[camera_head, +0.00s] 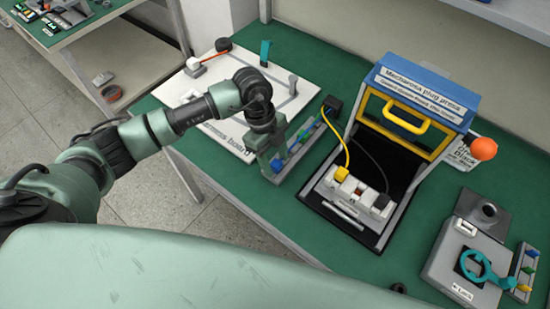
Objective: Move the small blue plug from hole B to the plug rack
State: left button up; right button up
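My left arm comes in from the left, and its gripper (278,165) points down over the right edge of the white harness board. Its fingertips are too small and dark to tell whether they are open or hold anything. Just right of it stands a narrow rack-like strip (306,134) with small blue and green parts, partly hidden by the gripper. At the far right a small grey rack (525,272) holds small yellow, blue and green plugs. I cannot make out hole B or tell which blue part belongs to it. My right gripper is not in view.
A grey lock fixture (465,262) with a teal ring handle is at right.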

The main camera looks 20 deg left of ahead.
pick_arm(q)
jog(key=b+v, duration=0.1)
jog(key=v, duration=0.6)
jog(key=shift+r, duration=0.4)
